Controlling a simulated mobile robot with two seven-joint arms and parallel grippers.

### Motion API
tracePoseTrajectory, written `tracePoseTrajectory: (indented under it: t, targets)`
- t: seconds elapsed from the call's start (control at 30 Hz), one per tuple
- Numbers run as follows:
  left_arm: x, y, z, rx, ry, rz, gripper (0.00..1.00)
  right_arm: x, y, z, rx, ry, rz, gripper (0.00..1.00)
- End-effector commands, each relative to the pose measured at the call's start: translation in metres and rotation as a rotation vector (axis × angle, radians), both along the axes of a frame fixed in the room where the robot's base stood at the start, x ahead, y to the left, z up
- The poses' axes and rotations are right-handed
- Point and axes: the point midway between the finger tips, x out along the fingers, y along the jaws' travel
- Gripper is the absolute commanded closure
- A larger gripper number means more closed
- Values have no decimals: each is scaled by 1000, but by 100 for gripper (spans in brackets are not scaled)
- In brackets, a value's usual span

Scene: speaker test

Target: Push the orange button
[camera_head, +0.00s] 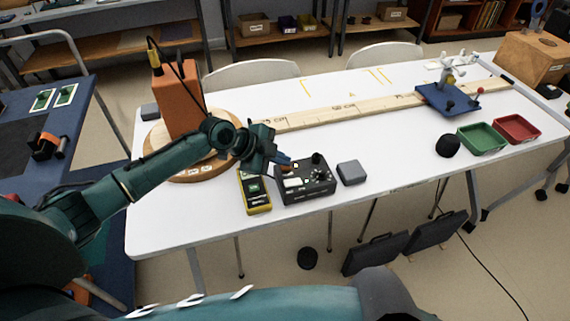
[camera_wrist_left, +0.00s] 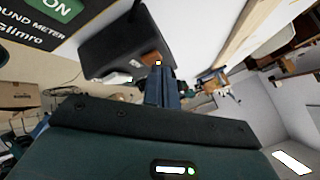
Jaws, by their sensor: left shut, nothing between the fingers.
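A black control box (camera_head: 318,188) with knobs and small switches sits near the front edge of the white table. It also shows in the left wrist view (camera_wrist_left: 105,45). A small orange patch (camera_wrist_left: 150,57) shows on the box right at my fingertips, probably the orange button. My left gripper (camera_head: 284,160) is over the box's back left part, fingers together and empty. In the left wrist view its fingertips (camera_wrist_left: 158,66) overlap the orange patch. I cannot tell whether they touch it. My right gripper is not in view.
A yellow sound meter (camera_head: 255,204) lies left of the box and a grey block (camera_head: 351,173) right of it. An orange speaker (camera_head: 178,101) stands on a round wooden base behind my arm. A wooden rail (camera_head: 350,110) crosses the table.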

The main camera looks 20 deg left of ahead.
Motion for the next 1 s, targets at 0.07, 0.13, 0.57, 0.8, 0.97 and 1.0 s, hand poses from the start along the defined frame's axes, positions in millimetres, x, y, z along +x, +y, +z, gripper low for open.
tracePoseTrajectory:
  t: [0.07, 0.13, 0.57, 0.8, 0.97, 1.0]
  targets:
    - [0, 0, 8, 0, -1, 0, 100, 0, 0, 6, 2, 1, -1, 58]
    - [0, 0, 12, 0, -1, 0, 100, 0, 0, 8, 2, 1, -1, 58]
    - [0, 0, 15, 1, -1, 0, 100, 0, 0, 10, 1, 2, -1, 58]
    - [0, 1, 36, 1, -2, 1, 100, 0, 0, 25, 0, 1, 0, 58]
    - [1, 1, 52, 0, -2, 2, 100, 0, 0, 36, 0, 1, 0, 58]
    - [1, 0, 56, 0, -2, 0, 100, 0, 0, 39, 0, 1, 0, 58]
